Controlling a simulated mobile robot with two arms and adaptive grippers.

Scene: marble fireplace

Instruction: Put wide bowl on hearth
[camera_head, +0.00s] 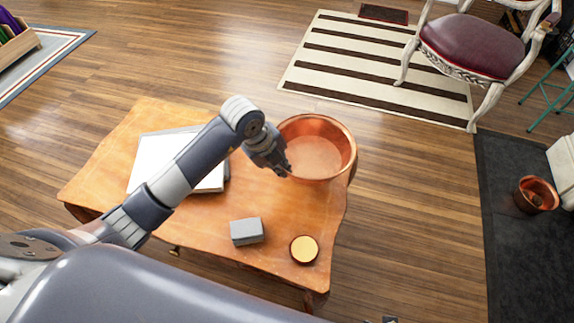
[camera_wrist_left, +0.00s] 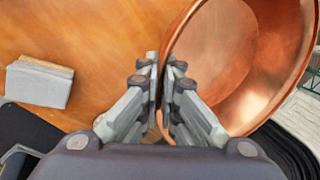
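The wide bowl (camera_head: 318,135) is copper and round, at the table's far right corner in the head view. It also fills the upper right of the left wrist view (camera_wrist_left: 240,60). My left gripper (camera_head: 285,171) is at the bowl's near-left rim. In the left wrist view its fingers (camera_wrist_left: 162,68) are close together with the rim between them, one finger inside and one outside. I cannot tell whether the bowl's base touches the table. The hearth seems to be the dark slab (camera_head: 508,225) at the right. Small dark bits at the bottom edge may be my right gripper (camera_head: 382,319).
The wooden table (camera_head: 285,222) holds a white book or tablet (camera_head: 158,157), a grey box (camera_head: 246,231) and a round yellow-topped jar (camera_head: 304,249). A small copper pot (camera_head: 536,194) stands on the dark slab. A chair (camera_head: 470,45) and striped rug (camera_head: 335,62) lie beyond; wood floor between is clear.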

